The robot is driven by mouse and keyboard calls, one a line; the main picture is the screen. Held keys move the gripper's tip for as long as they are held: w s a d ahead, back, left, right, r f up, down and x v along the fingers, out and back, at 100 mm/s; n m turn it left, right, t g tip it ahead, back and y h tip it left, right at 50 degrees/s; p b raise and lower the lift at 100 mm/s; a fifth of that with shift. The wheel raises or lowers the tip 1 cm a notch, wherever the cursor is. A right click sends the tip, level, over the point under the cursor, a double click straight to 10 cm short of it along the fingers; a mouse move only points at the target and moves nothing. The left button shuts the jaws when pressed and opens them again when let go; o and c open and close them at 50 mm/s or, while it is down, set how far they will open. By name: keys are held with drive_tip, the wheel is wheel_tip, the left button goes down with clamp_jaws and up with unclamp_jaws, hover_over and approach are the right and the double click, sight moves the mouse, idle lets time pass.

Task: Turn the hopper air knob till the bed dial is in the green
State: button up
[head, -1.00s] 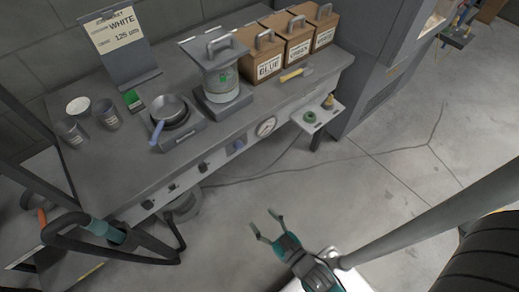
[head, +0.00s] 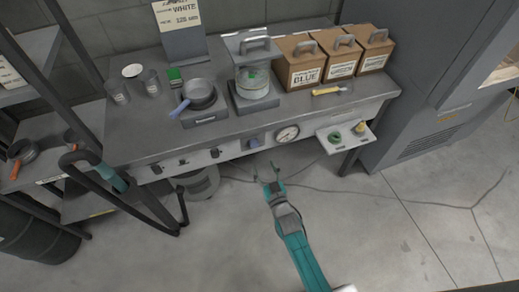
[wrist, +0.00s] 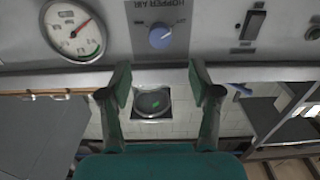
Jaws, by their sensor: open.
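The hopper air knob (wrist: 160,36) is a blue round knob on a grey plate marked HOPPER AIR; it also shows on the bench front in the head view (head: 253,143). The bed dial (wrist: 75,28) is a round white gauge beside it, also seen in the head view (head: 287,134). Its red needle points up and right in the wrist view, outside the green arc at the lower right rim. My gripper (wrist: 160,74) is open and empty, its fingers spread below the knob in the wrist picture. In the head view, my gripper (head: 267,177) is in front of the bench, apart from the knob.
A dark switch (wrist: 252,24) sits on the panel beside the knob. A small shelf (head: 346,136) with a green ring juts out right of the dial. The bench top (head: 135,135) holds a pan, a clear hopper and boxes. Open floor lies in front.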

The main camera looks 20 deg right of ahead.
sight(255, 146)
drive_tip(key=w, duration=0.9)
drive_tip(key=shift+w, duration=0.35)
drive_tip(key=c, duration=1.1)
